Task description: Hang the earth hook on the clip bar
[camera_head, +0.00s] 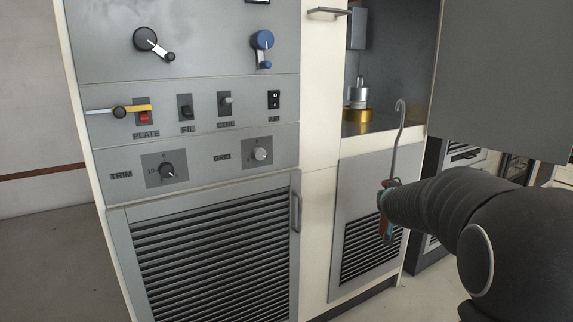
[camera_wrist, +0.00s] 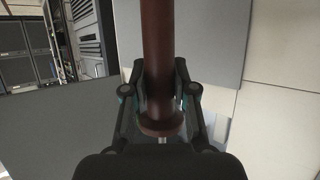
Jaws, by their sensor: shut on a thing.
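The earth hook is a thin grey metal rod (camera_head: 396,140) with a curved tip at the top and a brown handle (camera_wrist: 158,45). In the head view it stands roughly upright in front of the open cabinet bay. My gripper (camera_head: 386,200) is shut on the handle at the lower end of the rod. In the wrist view my gripper (camera_wrist: 160,95) has a finger on each side of the brown handle, just above its flange. I cannot make out the clip bar for certain in either view.
The open bay holds a metal part on a brass base (camera_head: 357,114). A large grey panel (camera_head: 505,75) stands at the right, close to my arm. A louvred door (camera_head: 215,255) lies below.

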